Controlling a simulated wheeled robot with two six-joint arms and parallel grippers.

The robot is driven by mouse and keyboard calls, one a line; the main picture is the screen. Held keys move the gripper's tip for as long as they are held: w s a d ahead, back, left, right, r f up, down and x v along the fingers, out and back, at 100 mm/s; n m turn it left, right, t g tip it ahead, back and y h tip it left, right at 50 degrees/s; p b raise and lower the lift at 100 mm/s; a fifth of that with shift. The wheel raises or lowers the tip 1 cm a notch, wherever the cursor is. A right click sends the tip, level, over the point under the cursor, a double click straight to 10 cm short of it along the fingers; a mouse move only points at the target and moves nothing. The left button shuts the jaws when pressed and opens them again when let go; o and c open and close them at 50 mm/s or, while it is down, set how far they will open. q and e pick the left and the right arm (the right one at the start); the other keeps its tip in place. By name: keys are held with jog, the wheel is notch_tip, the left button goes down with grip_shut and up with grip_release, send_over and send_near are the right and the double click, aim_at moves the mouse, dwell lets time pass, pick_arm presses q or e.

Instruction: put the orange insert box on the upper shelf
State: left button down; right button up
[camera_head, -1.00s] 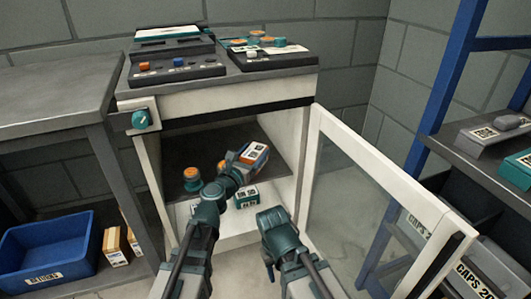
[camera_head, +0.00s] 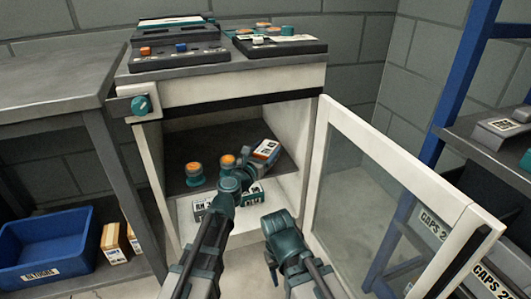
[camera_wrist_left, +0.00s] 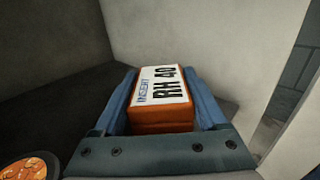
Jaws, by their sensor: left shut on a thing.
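The orange insert box (camera_head: 265,149) has a white label reading INSERT RH 40 in the left wrist view (camera_wrist_left: 160,88). My left gripper (camera_head: 252,164) is shut on it, with a blue finger on each side in the left wrist view (camera_wrist_left: 160,100). The box is inside the open cabinet, at the right of the dark upper shelf (camera_head: 205,142), near the right wall. I cannot tell whether it touches the shelf. My right arm's end (camera_head: 281,235) is in front of the cabinet, low; its jaws do not show clearly.
Two orange-topped pots (camera_head: 194,174) (camera_head: 227,163) stand on the upper shelf, left of the box. The glass door (camera_head: 337,130) stands open at the right. A blue bin (camera_head: 45,250) is at the left.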

pick_arm(q)
jog(key=shift+c, duration=1)
grip_release()
jog(key=shift+f, duration=0.1)
pick_arm(e)
jog(key=shift+f, duration=0.1)
